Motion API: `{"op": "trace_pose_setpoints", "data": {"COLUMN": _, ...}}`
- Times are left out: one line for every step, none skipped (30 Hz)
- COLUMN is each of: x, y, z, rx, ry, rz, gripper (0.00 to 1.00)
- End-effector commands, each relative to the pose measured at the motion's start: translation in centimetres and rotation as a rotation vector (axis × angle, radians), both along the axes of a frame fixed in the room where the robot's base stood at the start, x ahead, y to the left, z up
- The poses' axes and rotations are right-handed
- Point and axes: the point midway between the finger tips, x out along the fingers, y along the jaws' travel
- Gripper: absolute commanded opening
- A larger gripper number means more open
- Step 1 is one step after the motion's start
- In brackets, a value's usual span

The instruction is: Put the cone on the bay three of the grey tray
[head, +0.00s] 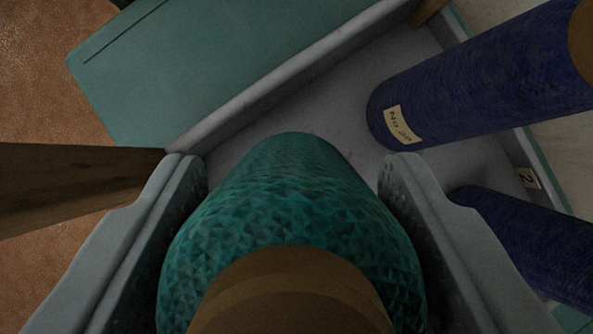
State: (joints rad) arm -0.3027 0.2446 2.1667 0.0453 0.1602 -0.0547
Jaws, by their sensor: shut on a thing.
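In the head view my gripper (293,185) is shut on a teal, textured cone (290,190). The cone's brown end (290,295) faces the camera, and its far end is over or in the grey tray (265,90). I cannot tell whether it touches the tray floor. Two dark blue cones are in view on the right. The upper one (480,80) carries a paper label, and the lower one (530,235) is partly hidden by my right finger. A small tag reading 2 (529,178) is on the tray's right edge. No bay three mark shows.
A green surface (190,60) lies beyond the tray's raised wall. A wooden bar (70,185) reaches in from the left, close to my left finger. Brown floor (35,70) shows at the far left. The upper blue cone stands close to the right of the held cone.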

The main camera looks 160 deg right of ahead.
Motion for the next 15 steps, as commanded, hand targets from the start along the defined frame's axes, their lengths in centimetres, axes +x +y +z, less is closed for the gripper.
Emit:
{"op": "trace_pose_setpoints", "data": {"x": 0.0, "y": 0.0, "z": -0.5, "rx": 0.0, "ry": 0.0, "rz": 0.0, "gripper": 0.1}}
{"op": "trace_pose_setpoints", "data": {"x": 0.0, "y": 0.0, "z": -0.6, "rx": 0.0, "ry": 0.0, "rz": 0.0, "gripper": 0.1}}
{"op": "trace_pose_setpoints", "data": {"x": 0.0, "y": 0.0, "z": -0.8, "rx": 0.0, "ry": -0.001, "rz": 0.0, "gripper": 0.1}}
{"op": "trace_pose_setpoints", "data": {"x": 0.0, "y": 0.0, "z": -0.9, "rx": 0.0, "ry": 0.0, "rz": 0.0, "gripper": 0.1}}
{"op": "trace_pose_setpoints", "data": {"x": 0.0, "y": 0.0, "z": -1.1, "rx": -0.001, "ry": 0.0, "rz": 0.001, "gripper": 0.1}}
{"op": "trace_pose_setpoints", "data": {"x": 0.0, "y": 0.0, "z": -1.4, "rx": -0.001, "ry": 0.0, "rz": 0.001, "gripper": 0.1}}
{"op": "trace_pose_setpoints", "data": {"x": 0.0, "y": 0.0, "z": -1.7, "rx": -0.001, "ry": 0.0, "rz": 0.001, "gripper": 0.1}}
{"op": "trace_pose_setpoints", "data": {"x": 0.0, "y": 0.0, "z": -2.0, "rx": -0.001, "ry": 0.0, "rz": 0.001, "gripper": 0.1}}
{"op": "trace_pose_setpoints", "data": {"x": 0.0, "y": 0.0, "z": -2.5, "rx": -0.001, "ry": 0.001, "rz": 0.002, "gripper": 0.1}}
{"op": "trace_pose_setpoints", "data": {"x": 0.0, "y": 0.0, "z": -3.0, "rx": -0.002, "ry": 0.002, "rz": 0.002, "gripper": 0.1}}
{"op": "trace_pose_setpoints", "data": {"x": 0.0, "y": 0.0, "z": -3.4, "rx": -0.001, "ry": 0.003, "rz": 0.0, "gripper": 0.1}}
{"op": "trace_pose_setpoints", "data": {"x": 0.0, "y": 0.0, "z": -3.9, "rx": -0.001, "ry": 0.002, "rz": 0.0, "gripper": 0.1}}
{"op": "trace_pose_setpoints", "data": {"x": 0.0, "y": 0.0, "z": -4.2, "rx": -0.001, "ry": 0.001, "rz": 0.001, "gripper": 0.1}}
{"op": "trace_pose_setpoints", "data": {"x": 0.0, "y": 0.0, "z": -4.4, "rx": -0.001, "ry": 0.001, "rz": 0.002, "gripper": 0.1}}
{"op": "trace_pose_setpoints", "data": {"x": 0.0, "y": 0.0, "z": -4.6, "rx": -0.001, "ry": 0.0, "rz": 0.002, "gripper": 0.1}}
